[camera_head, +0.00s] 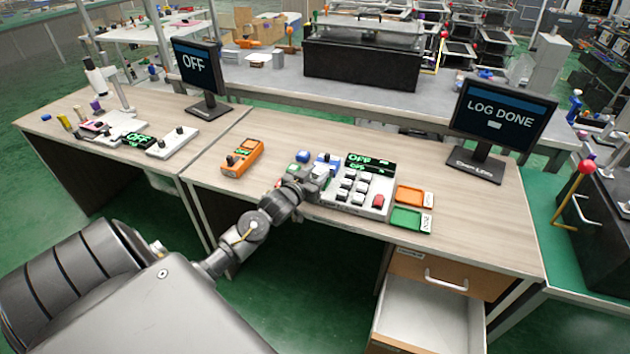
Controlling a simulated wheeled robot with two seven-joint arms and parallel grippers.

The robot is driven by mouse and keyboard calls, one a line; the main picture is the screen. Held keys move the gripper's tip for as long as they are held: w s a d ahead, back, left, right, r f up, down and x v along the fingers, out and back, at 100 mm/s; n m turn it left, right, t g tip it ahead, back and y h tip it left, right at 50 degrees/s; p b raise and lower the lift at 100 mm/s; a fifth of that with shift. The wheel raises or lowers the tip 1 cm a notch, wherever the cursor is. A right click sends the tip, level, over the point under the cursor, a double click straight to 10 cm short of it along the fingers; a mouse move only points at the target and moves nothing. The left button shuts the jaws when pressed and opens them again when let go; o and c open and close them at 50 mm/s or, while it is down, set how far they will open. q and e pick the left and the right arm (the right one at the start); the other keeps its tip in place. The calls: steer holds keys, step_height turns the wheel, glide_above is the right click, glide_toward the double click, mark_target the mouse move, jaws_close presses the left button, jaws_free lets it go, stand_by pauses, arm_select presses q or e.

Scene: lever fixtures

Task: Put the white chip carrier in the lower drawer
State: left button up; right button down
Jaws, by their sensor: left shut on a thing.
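My left gripper (322,176) is over the front edge of the right desk, at the left side of the button console. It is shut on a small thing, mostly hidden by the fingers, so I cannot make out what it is. I cannot pick out the white chip carrier for certain. The lower drawer (428,316) under the desk's right end is pulled out; the part of its white inside that shows looks empty. The upper drawer (446,277), with a pale handle, is shut above it. My right gripper is out of view.
A white button console (354,191) stands beside my left gripper. An orange tray (411,197) and a green tray (406,219) lie right of it. An orange handheld device (242,158) lies to the left. A "LOG DONE" monitor (502,115) stands behind.

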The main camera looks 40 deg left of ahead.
arm_select(q)
steer(key=shift+f+p, duration=0.6)
steer(key=shift+f, duration=0.35)
steer(key=shift+s+d+f, duration=0.15)
steer(key=shift+f, duration=0.1)
steer(key=o, duration=1)
steer(key=shift+f, duration=0.1)
steer(key=shift+o, duration=0.2)
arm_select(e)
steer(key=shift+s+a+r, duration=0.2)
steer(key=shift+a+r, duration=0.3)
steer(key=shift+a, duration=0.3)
